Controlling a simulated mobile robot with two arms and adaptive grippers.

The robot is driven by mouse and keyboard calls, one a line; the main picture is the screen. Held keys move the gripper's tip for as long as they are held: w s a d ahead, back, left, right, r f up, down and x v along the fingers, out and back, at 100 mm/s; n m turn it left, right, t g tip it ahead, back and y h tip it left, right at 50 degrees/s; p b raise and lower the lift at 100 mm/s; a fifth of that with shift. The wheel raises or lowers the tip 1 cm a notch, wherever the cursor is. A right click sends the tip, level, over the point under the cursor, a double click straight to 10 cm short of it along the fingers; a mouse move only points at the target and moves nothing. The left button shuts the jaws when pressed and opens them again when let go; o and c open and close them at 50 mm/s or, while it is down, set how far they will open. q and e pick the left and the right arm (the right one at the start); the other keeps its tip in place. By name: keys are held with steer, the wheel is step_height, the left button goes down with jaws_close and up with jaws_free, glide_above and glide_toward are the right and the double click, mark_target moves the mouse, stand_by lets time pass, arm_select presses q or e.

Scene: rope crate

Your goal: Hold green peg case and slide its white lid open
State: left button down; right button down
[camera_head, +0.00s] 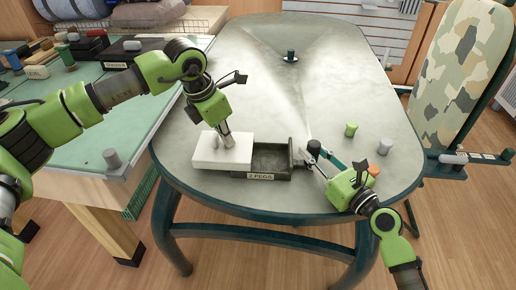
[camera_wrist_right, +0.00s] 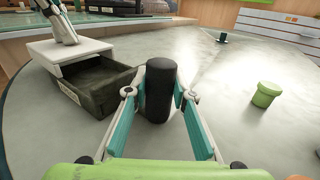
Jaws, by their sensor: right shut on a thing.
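The dark green peg case (camera_head: 268,177), labelled "2 PEGS", stands on the table with its right part uncovered. Its white lid (camera_head: 205,160) is over to the left, and the case's dark inside shows; the case (camera_wrist_right: 100,92) and lid (camera_wrist_right: 48,55) also show in the right wrist view. My left gripper (camera_head: 226,140) points down with its fingers at the lid's top; whether they are closed on a knob is unclear. My right gripper (camera_wrist_right: 158,98) is shut on a black upright cylinder (camera_wrist_right: 160,78) beside the case's right end; whether they are joined is unclear.
A green peg (camera_head: 351,129), a grey peg (camera_head: 385,146) and an orange peg (camera_head: 373,170) stand at the table's right. A small dark green knobbed piece (camera_head: 290,57) stands at the back. The grey tabletop (camera_head: 285,100) is clear between. A green workbench (camera_head: 75,120) adjoins on the left.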

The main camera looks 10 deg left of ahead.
mark_target(217, 136)
arm_select(q)
steer(key=shift+s+a+f, duration=0.15)
steer(key=shift+a+f, duration=0.05)
steer(key=shift+a, duration=0.55)
steer(key=shift+s+a+f, duration=0.1)
steer(key=shift+a+f, duration=0.1)
steer(key=shift+a, duration=0.55)
steer(key=shift+d, duration=0.1)
steer(key=shift+r, duration=0.1)
steer(key=shift+r, duration=0.3)
arm_select(e)
steer(key=shift+w, duration=0.1)
arm_select(q)
steer(key=shift+w+r, duration=0.2)
steer(key=shift+r, duration=1.4)
arm_select(e)
steer(key=shift+f, duration=0.1)
arm_select(q)
steer(key=shift+d+r, duration=0.3)
steer(key=shift+r, duration=0.6)
steer(key=shift+d+r, duration=0.3)
steer(key=shift+r, duration=0.6)
arm_select(e)
steer(key=shift+f, duration=0.1)
